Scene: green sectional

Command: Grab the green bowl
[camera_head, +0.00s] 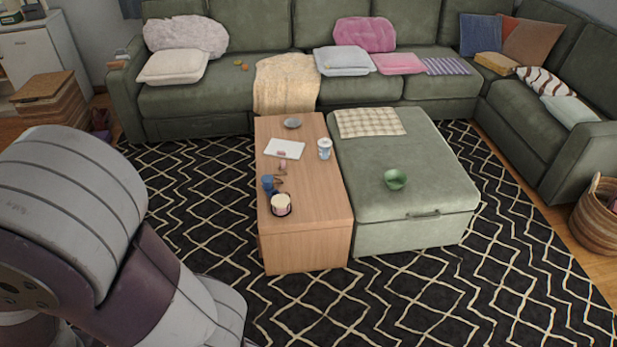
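A small green bowl (395,179) sits on top of the green ottoman (432,160), a little in front of the middle of its top. The bowl is unobstructed. My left arm fills the lower left of the head view, well short of the bowl, and its gripper is out of the frame. My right arm and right gripper are not in view.
A wooden coffee table (315,205) stands against the ottoman's left side, with a candle (281,204), a cup (324,148), a grey dish (292,123) and paper (285,148). The green sectional (270,35) lies behind. The patterned rug (440,300) in front is clear.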

